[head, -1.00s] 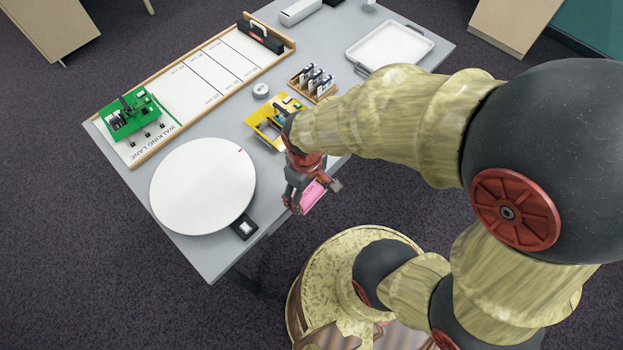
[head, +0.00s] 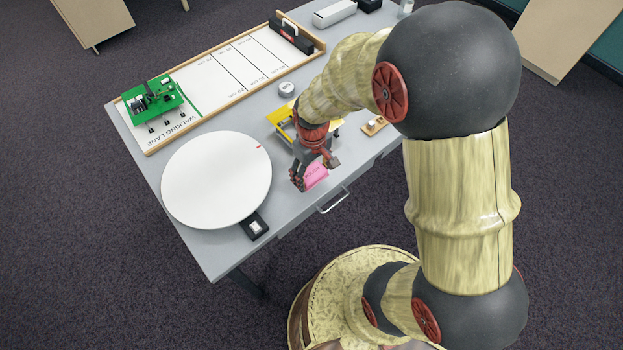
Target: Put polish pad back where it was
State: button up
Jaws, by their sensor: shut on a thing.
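My gripper (head: 315,171) is shut on a pink pad (head: 317,177), which I take to be the polish pad. The pad has dark lettering too small to read. My gripper points down and holds the pad near the table's front edge, right of the white round disc (head: 216,180). I cannot tell whether the pad touches the table. A yellow item (head: 279,115) on the table is partly hidden behind my gripper and wrist.
The grey table (head: 205,245) carries a walking lane board (head: 215,83) with a green device (head: 152,98). A small grey round item (head: 286,89) and a black switch box (head: 254,226) also stand there. A metal handle (head: 333,203) sticks out from the front.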

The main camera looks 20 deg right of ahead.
aim_at(311, 178)
jog(key=shift+w+f+b, duration=0.2)
jog(key=shift+f+b, duration=0.2)
jog(key=shift+f, duration=0.6)
jog(key=shift+w+f+b, duration=0.2)
jog(key=shift+f+b, duration=0.15)
jog(key=shift+f, duration=0.65)
jog(key=shift+f, duration=0.15)
jog(key=o, duration=1.2)
notch_tip(311, 178, up, 12)
jog(key=p, duration=0.4)
jog(key=s+r+m+t, duration=0.1)
jog(key=s+r+t, duration=0.1)
jog(key=s+r, duration=0.2)
jog(key=s+r+m+t, duration=0.1)
jog(key=s+r, duration=0.4)
jog(key=r, duration=0.6)
jog(key=s+r+m+t, duration=0.1)
jog(key=s+r+t, duration=0.1)
jog(key=s+r, duration=0.3)
notch_tip(311, 178, up, 3)
jog(key=shift+r+m+t, duration=0.2)
jog(key=shift+m+t, duration=0.1)
